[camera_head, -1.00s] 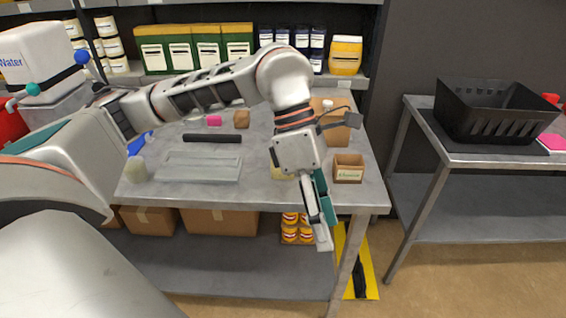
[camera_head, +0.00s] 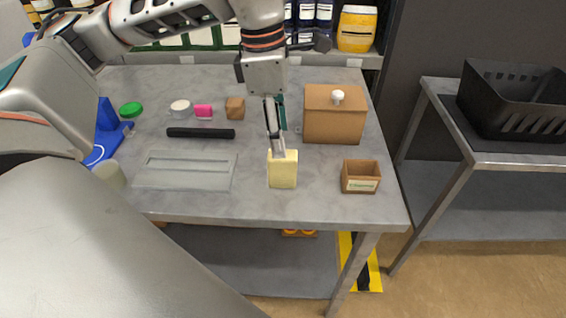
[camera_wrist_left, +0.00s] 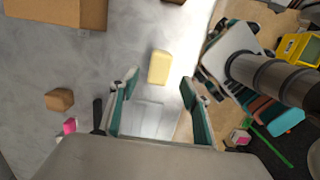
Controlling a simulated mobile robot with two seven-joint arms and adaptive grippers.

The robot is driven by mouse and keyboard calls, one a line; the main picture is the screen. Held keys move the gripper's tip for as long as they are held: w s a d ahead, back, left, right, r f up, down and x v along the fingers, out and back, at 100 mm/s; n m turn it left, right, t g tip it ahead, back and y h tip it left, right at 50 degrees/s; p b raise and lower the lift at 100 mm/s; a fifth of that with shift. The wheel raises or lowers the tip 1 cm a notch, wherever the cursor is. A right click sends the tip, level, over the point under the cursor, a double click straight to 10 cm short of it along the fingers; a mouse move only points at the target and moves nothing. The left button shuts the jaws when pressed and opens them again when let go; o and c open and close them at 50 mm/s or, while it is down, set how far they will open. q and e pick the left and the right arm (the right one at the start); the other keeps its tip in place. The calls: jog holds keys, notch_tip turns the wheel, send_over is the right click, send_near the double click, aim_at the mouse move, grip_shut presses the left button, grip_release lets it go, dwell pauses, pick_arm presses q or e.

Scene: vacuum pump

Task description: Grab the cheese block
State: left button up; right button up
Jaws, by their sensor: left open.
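The cheese block (camera_head: 283,172) is a pale yellow block on the grey metal table, near its front edge. It also shows in the left wrist view (camera_wrist_left: 159,67), beyond the fingertips and roughly between their lines. My left gripper (camera_head: 278,148) points down, and its fingers overlap the top of the block in the head view. In the left wrist view the gripper (camera_wrist_left: 159,83) has its two teal-lined fingers spread wide with nothing between them. Whether the fingertips touch the block cannot be told. My right gripper is not in view.
A small labelled wooden box (camera_head: 361,178) stands right of the block, and a larger brown box (camera_head: 334,114) behind it. A grey tray (camera_head: 150,182) lies left, with a black bar (camera_head: 201,133) behind it. A black crate (camera_head: 505,115) is on the right table.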

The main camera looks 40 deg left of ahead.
aim_at(283, 169)
pick_arm(q)
jog(key=f, duration=0.6)
jog(key=shift+w+d+f, duration=0.15)
jog(key=shift+d+f, duration=0.15)
grip_shut()
